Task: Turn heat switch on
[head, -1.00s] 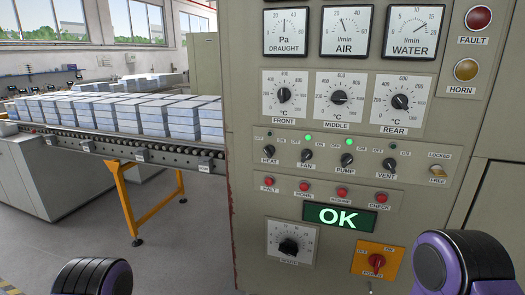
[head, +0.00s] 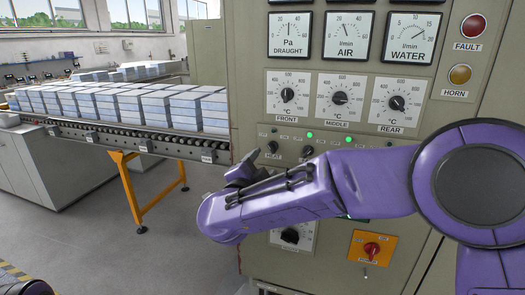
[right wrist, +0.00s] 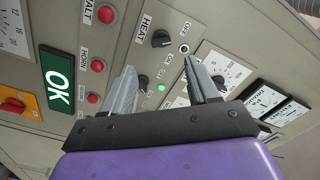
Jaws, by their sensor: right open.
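The black HEAT switch (head: 271,147) is a small rotary knob at the left end of the switch row on the panel. It also shows in the right wrist view (right wrist: 161,38), with a dark, unlit lamp (right wrist: 184,48) beside it. In the head view its pointer tilts up-left, towards OFF. My right gripper (head: 243,170) is just below and left of the knob in the head view. In the right wrist view its two fingers (right wrist: 160,68) are apart with nothing held, and the knob is beyond the fingertips. My left gripper is out of view.
The FAN knob (head: 308,150) is right of HEAT, with a lit green lamp (head: 309,134). My right arm hides the PUMP and VENT knobs and push buttons in the head view. The orange POWER switch (head: 371,249) is below. A conveyor with stacked blocks (head: 150,106) stands left.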

